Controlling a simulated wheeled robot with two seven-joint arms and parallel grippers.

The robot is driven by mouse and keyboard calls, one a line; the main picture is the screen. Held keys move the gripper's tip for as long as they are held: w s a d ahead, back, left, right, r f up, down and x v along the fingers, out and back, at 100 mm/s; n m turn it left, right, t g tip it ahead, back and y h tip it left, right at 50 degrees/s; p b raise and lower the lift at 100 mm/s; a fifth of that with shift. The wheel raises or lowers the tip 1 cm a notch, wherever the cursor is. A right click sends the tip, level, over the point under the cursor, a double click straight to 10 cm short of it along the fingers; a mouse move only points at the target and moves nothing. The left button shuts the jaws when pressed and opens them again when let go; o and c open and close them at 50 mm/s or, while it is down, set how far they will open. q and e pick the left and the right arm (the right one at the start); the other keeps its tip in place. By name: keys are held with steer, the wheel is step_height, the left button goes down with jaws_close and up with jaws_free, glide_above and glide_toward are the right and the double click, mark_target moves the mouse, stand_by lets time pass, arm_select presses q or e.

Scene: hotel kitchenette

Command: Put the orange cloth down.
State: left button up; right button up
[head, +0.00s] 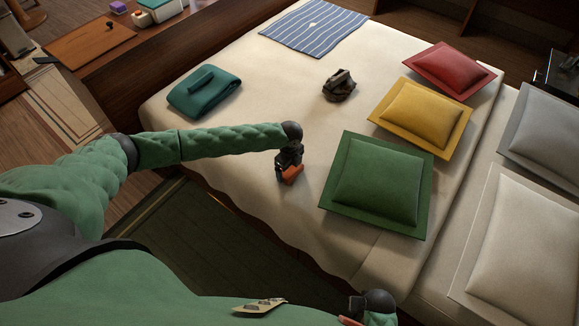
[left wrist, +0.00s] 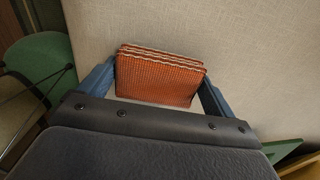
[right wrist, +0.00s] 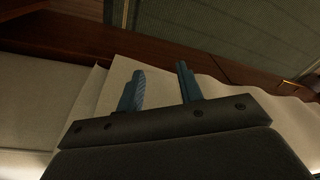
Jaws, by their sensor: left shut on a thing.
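The orange cloth (head: 292,174) is a small folded, ribbed bundle. In the head view it is at the end of my left arm, over the near edge of the cream bed cover (head: 250,120). My left gripper (head: 288,166) is shut on it; in the left wrist view the cloth (left wrist: 158,78) sits between the two blue fingers. The pale cover shows behind it; I cannot tell whether the cloth touches it. My right gripper (right wrist: 158,85) is open and empty in the right wrist view, with the side of the bed behind it.
A green cushion (head: 376,190), a yellow cushion (head: 420,115) and a red cushion (head: 453,68) lie right of my left gripper. A folded teal cloth (head: 204,97), a dark crumpled item (head: 340,87) and a striped blue cloth (head: 315,27) lie farther back. Bare cover lies between them.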

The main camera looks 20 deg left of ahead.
arm_select(q)
steer(key=shift+f, duration=0.15)
steer(key=o, duration=0.8)
steer(key=shift+o, duration=0.2)
arm_select(e)
steer(key=shift+a+r, duration=0.1)
arm_select(q)
steer(key=shift+f+b, duration=0.1)
steer(key=shift+b, duration=0.2)
steer(key=shift+r+b, duration=0.35)
steer(key=shift+b, duration=0.05)
steer(key=r+b, duration=0.1)
steer(key=r, duration=0.2)
steer(key=r+b, duration=0.1)
steer(key=r, duration=0.2)
steer(key=shift+w, duration=0.2)
steer(key=shift+r, duration=0.6)
arm_select(e)
step_height(320, 180, up, 14)
steer(key=shift+w+a, duration=0.3)
